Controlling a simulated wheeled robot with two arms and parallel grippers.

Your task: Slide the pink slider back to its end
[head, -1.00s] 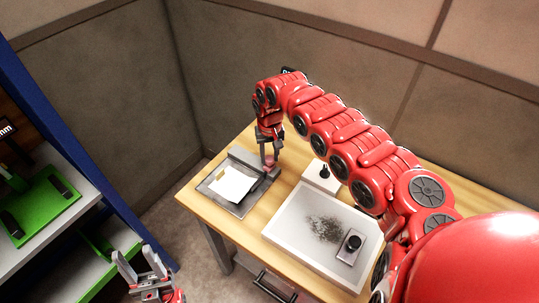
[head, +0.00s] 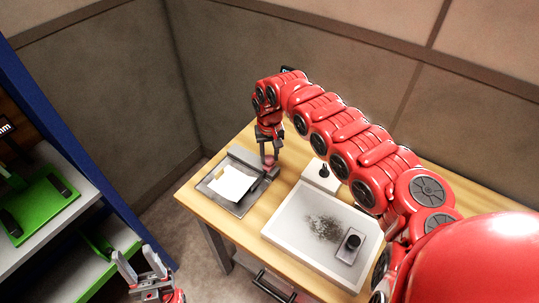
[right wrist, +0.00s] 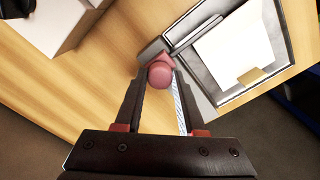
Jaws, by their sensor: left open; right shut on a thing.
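The pink slider (right wrist: 160,74) is a round knob at the edge of a grey tray-like device (right wrist: 292,62) on the wooden table. My right gripper (right wrist: 159,82) is shut on the pink slider, with one finger on each side of it. In the head view the slider (head: 269,161) shows just below the fingertips of my right gripper (head: 268,155), at the device's right side. A white sheet (head: 231,183) lies on the device (head: 233,207). My left gripper (head: 138,268) is open and empty at the lower left, away from the table.
A white tray (head: 285,233) with dark specks and a small grey-black block (head: 350,246) lies to the right on the table. A white block with a black knob (head: 321,177) stands behind it. A shelf with green fixtures (head: 45,208) is at the left.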

